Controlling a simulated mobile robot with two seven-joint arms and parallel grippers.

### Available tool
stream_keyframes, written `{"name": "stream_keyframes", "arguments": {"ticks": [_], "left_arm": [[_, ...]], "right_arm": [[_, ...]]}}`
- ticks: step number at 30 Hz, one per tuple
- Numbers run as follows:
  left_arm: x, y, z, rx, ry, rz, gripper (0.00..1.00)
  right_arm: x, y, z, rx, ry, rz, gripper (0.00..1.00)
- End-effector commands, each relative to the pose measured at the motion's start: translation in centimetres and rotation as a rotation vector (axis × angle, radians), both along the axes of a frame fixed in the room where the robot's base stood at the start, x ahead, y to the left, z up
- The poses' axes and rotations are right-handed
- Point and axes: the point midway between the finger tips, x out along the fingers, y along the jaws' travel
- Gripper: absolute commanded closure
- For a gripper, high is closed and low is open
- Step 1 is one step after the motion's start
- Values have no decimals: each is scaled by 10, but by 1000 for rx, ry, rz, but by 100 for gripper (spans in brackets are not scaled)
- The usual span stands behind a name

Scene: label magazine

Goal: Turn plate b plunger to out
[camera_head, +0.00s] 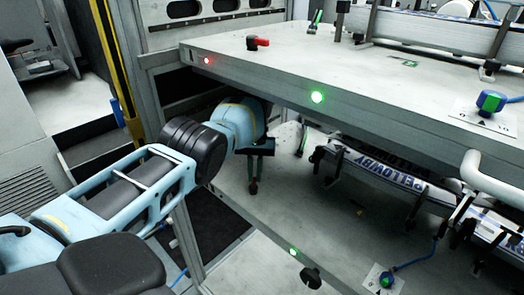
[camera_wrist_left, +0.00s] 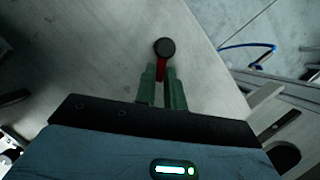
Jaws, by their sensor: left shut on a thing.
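My left gripper (camera_head: 253,178) reaches under the upper plate and is over the far left part of the lower plate (camera_head: 232,215). It is shut on a small plunger with a dark round knob (camera_wrist_left: 165,47) and a red part (camera_wrist_left: 161,70). In the left wrist view the green fingertips (camera_wrist_left: 162,80) stand on both sides of the red part. In the head view the plunger (camera_head: 253,188) shows only as a small dark and reddish shape below the fingers. I cannot read which plate is b. My right gripper is not in view.
The upper plate (camera_head: 360,75) overhangs my left arm closely. It carries a red-handled plunger (camera_head: 258,42), a red light (camera_head: 207,61) and a green light (camera_head: 317,97). The lower plate has a green light (camera_head: 293,252), a dark knob (camera_head: 311,276) and a label rail (camera_head: 385,170) at right.

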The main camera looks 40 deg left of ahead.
Motion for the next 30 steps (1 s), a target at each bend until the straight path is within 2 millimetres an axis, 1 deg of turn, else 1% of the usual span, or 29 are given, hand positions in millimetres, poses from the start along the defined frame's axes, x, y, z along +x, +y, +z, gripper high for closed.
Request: {"name": "stream_keyframes", "arguments": {"ticks": [1,6,13,21,30], "left_arm": [[1,1,10,-4,-11,41,100],[-1,6,11,-3,-16,176,100],[-4,9,10,-3,-18,309,100],[-6,11,7,-2,-18,385,100],[-7,12,5,-1,-16,399,100]], "right_arm": [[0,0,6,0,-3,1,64],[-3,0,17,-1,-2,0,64],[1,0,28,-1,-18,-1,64],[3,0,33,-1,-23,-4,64],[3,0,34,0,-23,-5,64]]}}
